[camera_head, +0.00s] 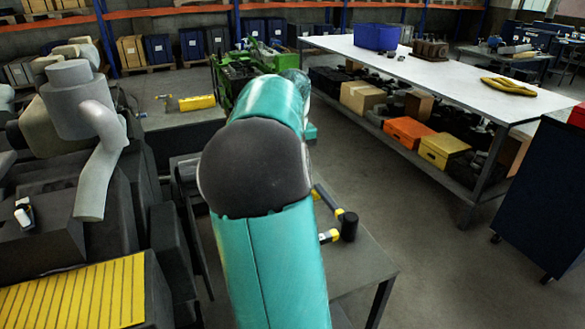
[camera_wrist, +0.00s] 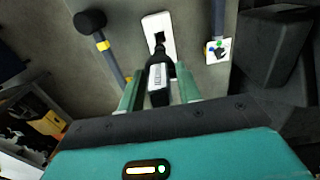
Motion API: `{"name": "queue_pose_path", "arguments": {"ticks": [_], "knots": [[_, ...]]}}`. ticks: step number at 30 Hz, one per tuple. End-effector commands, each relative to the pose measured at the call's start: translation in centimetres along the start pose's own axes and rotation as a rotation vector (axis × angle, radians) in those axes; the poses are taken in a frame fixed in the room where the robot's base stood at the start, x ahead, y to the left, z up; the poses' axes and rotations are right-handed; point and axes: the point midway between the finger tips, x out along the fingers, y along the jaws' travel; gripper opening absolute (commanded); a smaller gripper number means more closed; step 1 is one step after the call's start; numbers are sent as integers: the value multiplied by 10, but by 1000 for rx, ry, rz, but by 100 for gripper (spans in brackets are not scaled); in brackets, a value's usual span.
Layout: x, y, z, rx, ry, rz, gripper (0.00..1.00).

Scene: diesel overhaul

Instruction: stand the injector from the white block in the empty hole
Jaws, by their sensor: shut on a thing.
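In the wrist view my gripper (camera_wrist: 158,78) is shut on the injector (camera_wrist: 157,83), a black body with a white printed label, between its two green fingers. The injector's narrow dark end points toward the white block (camera_wrist: 153,22), which lies on the grey bench top just beyond it. A dark opening shows in the block near that end; I cannot tell whether the tip is in it or above it. In the head view my own teal arm hides the gripper, injector and block. I cannot make out the empty hole in either view.
A black-headed hammer (camera_wrist: 90,22) lies left of the white block; it also shows in the head view (camera_head: 348,225). A small white piece with coloured dots (camera_wrist: 217,58) lies right of the block. A large dark engine with a grey pipe (camera_head: 98,160) stands at left.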

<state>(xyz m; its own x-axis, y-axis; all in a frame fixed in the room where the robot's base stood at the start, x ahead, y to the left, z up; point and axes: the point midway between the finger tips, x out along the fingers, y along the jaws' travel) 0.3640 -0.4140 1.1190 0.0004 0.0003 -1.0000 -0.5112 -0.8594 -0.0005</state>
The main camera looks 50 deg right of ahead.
Motion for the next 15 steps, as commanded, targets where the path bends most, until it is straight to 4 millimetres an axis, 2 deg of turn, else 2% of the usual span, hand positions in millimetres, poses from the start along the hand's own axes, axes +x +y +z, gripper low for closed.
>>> {"name": "queue_pose_path", "arguments": {"ticks": [5,15], "knots": [[-4,0,0,0,3,1,7],[-34,0,-1,-1,3,2,7]]}}
